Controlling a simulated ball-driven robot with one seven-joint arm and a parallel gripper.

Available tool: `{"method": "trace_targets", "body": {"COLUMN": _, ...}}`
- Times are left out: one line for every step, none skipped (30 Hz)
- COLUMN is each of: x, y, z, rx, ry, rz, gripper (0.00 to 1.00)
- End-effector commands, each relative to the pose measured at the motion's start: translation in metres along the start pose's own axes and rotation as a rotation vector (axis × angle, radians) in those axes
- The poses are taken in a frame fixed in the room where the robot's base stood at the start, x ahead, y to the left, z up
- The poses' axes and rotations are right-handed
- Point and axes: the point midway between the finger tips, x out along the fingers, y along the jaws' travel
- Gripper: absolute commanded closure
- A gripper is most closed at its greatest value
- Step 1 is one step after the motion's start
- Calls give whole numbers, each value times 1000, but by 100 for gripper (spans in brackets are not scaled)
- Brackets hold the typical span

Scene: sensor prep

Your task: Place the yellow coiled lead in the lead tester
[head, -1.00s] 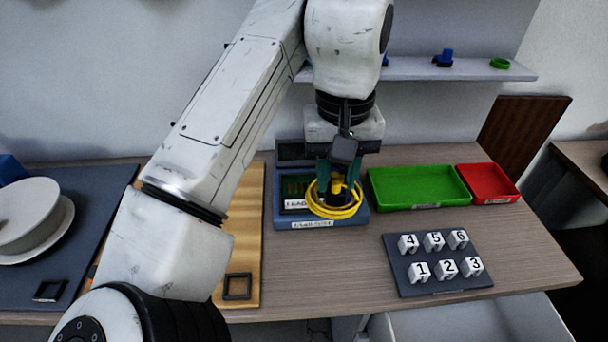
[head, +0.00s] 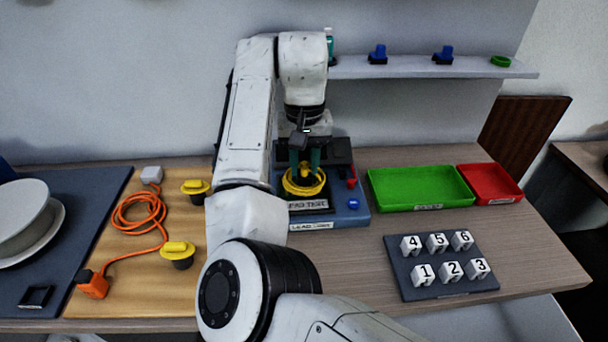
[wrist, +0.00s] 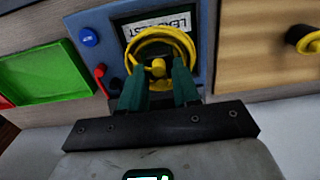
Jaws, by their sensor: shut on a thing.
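The yellow coiled lead (head: 300,190) is at the left part of the blue lead tester (head: 343,215), over or on its dark panel. My gripper (head: 304,172) points down with its teal fingers at the lead's yellow middle piece. In the wrist view, my gripper (wrist: 158,82) is shut on that middle piece, and the coil (wrist: 188,45) rings it. The tester's label (wrist: 170,20) shows partly behind the coil. I cannot tell whether the lead touches the tester. A red lever (head: 352,183) and a blue button (head: 353,204) sit on the tester's right side.
A green tray (head: 420,187) and a red tray (head: 489,182) stand to the right. A numbered block board (head: 440,285) lies in front of them. On the left, a wooden board (head: 125,255) holds an orange cable (head: 138,212) and two yellow-topped plugs. A shelf (head: 420,68) is above.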

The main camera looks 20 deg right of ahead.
Motion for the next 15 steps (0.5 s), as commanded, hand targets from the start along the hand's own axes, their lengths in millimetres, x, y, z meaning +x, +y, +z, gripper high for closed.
{"method": "trace_targets", "body": {"x": 5, "y": 0, "z": -3, "rx": 0, "ry": -1, "rz": 1, "gripper": 100}}
{"method": "trace_targets", "body": {"x": 8, "y": -1, "z": -4, "rx": 0, "ry": -1, "rz": 1, "gripper": 100}}
{"method": "trace_targets", "body": {"x": 13, "y": -1, "z": -3, "rx": 0, "ry": -3, "rz": 0, "gripper": 100}}
{"method": "trace_targets", "body": {"x": 17, "y": -1, "z": -2, "rx": 0, "ry": -3, "rz": 0, "gripper": 100}}
{"method": "trace_targets", "body": {"x": 21, "y": -1, "z": -2, "rx": 0, "ry": -2, "rz": 0, "gripper": 100}}
{"method": "trace_targets", "body": {"x": 27, "y": -1, "z": -2, "rx": 0, "ry": -2, "rz": -1, "gripper": 100}}
{"method": "trace_targets", "body": {"x": 30, "y": -1, "z": -2, "rx": 0, "ry": -1, "rz": -1, "gripper": 100}}
{"method": "trace_targets", "body": {"x": 32, "y": -1, "z": -3, "rx": 0, "ry": 0, "rz": -1, "gripper": 100}}
{"method": "trace_targets", "body": {"x": 34, "y": -1, "z": -3, "rx": 0, "ry": 0, "rz": -1, "gripper": 100}}
{"method": "trace_targets", "body": {"x": 34, "y": -1, "z": -3, "rx": 0, "ry": 0, "rz": -1, "gripper": 100}}
{"method": "trace_targets", "body": {"x": 34, "y": -1, "z": -3, "rx": 0, "ry": 0, "rz": -1, "gripper": 100}}
{"method": "trace_targets", "body": {"x": 34, "y": -1, "z": -3, "rx": 0, "ry": 0, "rz": -1, "gripper": 100}}
{"method": "trace_targets", "body": {"x": 34, "y": -1, "z": -3, "rx": 0, "ry": 0, "rz": -1, "gripper": 100}}
{"method": "trace_targets", "body": {"x": 34, "y": -1, "z": -3, "rx": 0, "ry": 0, "rz": -1, "gripper": 100}}
{"method": "trace_targets", "body": {"x": 34, "y": -1, "z": -3, "rx": 0, "ry": 0, "rz": -1, "gripper": 100}}
